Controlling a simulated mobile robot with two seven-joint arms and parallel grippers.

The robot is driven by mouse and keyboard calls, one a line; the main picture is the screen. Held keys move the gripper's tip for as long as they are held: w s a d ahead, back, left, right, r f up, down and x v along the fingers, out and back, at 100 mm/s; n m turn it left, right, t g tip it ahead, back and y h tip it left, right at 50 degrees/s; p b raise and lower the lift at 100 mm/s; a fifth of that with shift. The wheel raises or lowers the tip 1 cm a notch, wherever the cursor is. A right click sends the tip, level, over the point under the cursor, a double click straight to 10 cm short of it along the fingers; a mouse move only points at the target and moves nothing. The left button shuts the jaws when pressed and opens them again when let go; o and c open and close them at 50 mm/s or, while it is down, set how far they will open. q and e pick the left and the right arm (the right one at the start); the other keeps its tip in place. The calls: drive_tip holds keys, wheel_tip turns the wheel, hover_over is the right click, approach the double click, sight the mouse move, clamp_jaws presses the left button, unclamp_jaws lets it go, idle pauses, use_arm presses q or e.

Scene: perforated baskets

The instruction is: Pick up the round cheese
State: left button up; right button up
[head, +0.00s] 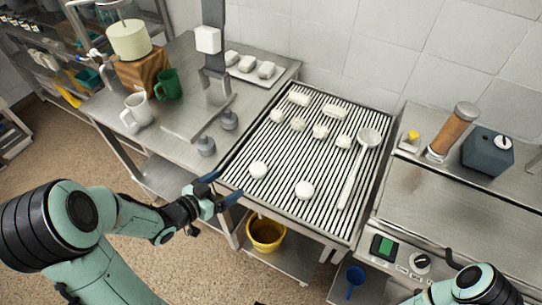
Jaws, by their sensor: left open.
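Two round white cheeses lie on the ribbed draining table near its front: one at the left (258,170) and one nearer the middle (304,189).
A long-handled white ladle (360,165) lies along the right of the ribs. A steel table at left holds a white mug (136,112), a green mug (168,84) and grey weights (206,146). A yellow bucket (265,232) stands below.

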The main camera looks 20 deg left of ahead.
sight(254, 171)
use_arm(q)
drive_tip(key=x, duration=0.6)
drive_tip(key=shift+w+d+p, duration=0.3)
drive_tip(key=shift+w+p, duration=0.05)
drive_tip(key=shift+w+d+f, duration=0.25)
drive_tip(key=shift+w+f, duration=0.05)
drive_tip(key=shift+w, duration=0.25)
drive_tip(key=x, duration=0.5)
drive_tip(key=shift+d+f, duration=0.1)
drive_tip(key=shift+f, duration=0.3)
drive_tip(key=shift+s, duration=0.1)
use_arm(e)
drive_tip(key=shift+w+r, duration=0.25)
drive_tip(key=shift+r, duration=0.2)
use_arm(q)
drive_tip(key=shift+c, duration=0.4)
drive_tip(key=c, duration=1.1)
drive_tip(key=shift+r, duration=0.1)
